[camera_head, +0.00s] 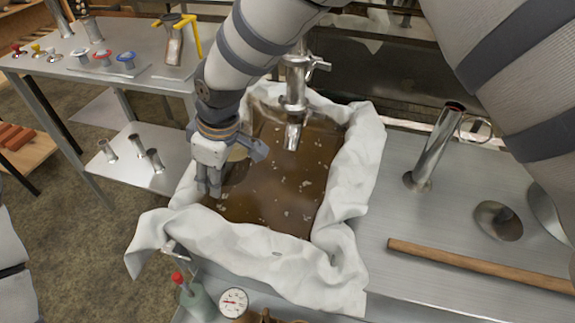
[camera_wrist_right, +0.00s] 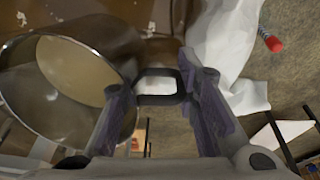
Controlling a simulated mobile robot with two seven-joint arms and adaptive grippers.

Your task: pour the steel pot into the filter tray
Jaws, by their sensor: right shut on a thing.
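The filter tray is lined with white cloth (camera_head: 349,190) draped over its rim and holds brown liquid (camera_head: 285,185) with pale floating bits. My right gripper (camera_head: 235,168) is over the tray's left side. In the right wrist view it (camera_wrist_right: 160,92) is shut on the handle (camera_wrist_right: 160,86) of the steel pot (camera_wrist_right: 62,90). The pot's round rim and a tan surface inside show there. In the head view the pot (camera_head: 238,153) is mostly hidden by the gripper, and its exact tilt is hard to tell. My left gripper is out of view.
A steel tap (camera_head: 295,95) hangs over the tray's back. A steel cylinder (camera_head: 432,150) and wooden stick (camera_head: 480,265) are on the right counter. A red-topped valve (camera_head: 178,278) and dial gauge (camera_head: 233,302) are in front. A side table (camera_head: 130,45) stands left.

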